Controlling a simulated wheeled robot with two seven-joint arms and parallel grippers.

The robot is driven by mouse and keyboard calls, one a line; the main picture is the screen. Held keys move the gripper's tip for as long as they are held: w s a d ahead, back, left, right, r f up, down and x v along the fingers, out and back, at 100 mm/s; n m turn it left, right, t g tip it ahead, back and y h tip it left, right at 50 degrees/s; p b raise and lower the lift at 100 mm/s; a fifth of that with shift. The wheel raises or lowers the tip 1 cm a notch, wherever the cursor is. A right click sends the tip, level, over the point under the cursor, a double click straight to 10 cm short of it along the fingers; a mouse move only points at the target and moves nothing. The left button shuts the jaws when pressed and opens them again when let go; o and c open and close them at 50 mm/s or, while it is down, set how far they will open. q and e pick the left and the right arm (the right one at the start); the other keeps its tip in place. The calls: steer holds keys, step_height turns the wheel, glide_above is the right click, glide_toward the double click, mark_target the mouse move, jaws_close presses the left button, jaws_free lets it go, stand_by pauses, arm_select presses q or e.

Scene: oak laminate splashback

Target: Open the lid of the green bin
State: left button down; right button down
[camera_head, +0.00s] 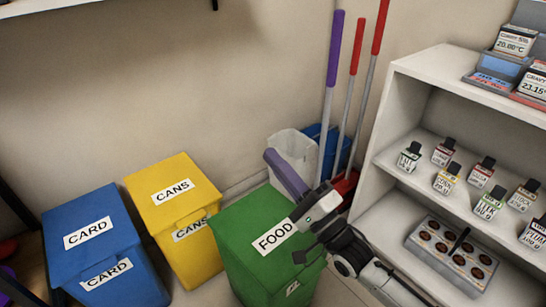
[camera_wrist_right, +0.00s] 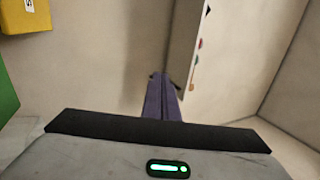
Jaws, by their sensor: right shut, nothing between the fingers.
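The green bin (camera_head: 240,225) with a FOOD label stands at the lower middle of the head view. Its lid looks closed. A green strip at the left edge of the wrist view (camera_wrist_right: 6,95) appears to be part of it. My right gripper (camera_head: 270,155) reaches in from the lower right, over the bin's right side. Its purple fingers point up and left, past the lid's back right corner in the picture. They are shut with nothing between them, as the wrist view also shows (camera_wrist_right: 160,78). The gripper and wrist hide the lid's right part. My left gripper is not in view.
A yellow CANS bin (camera_head: 158,215) and a blue CARD bin (camera_head: 80,215) stand left of the green bin. Behind it are a whitish bin (camera_head: 290,145), a blue bucket (camera_head: 335,140) and upright long handles (camera_head: 335,45). A white shelf unit (camera_head: 400,110) with jars stands right.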

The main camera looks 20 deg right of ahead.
steer(key=p+v, duration=0.1)
steer(key=v, duration=0.8)
steer(key=n+g+h, duration=0.3)
steer(key=n+g, duration=0.4)
steer(key=n, duration=0.1)
glide_above(285, 279)
steer(key=w, duration=0.2)
step_height(285, 279, down, 11)
steer(key=s+a+f+n+g, duration=0.2)
steer(key=s+f+n+g, duration=0.1)
steer(key=s, duration=0.3)
steer(key=s+a+f+n+g+h, duration=0.1)
steer(key=s+a+f+n+g, duration=0.1)
steer(key=s+n, duration=0.3)
steer(key=shift+s+f+g+h, duration=0.3)
steer(key=shift+s+f+g, duration=0.15)
steer(key=shift+f+g, duration=0.35)
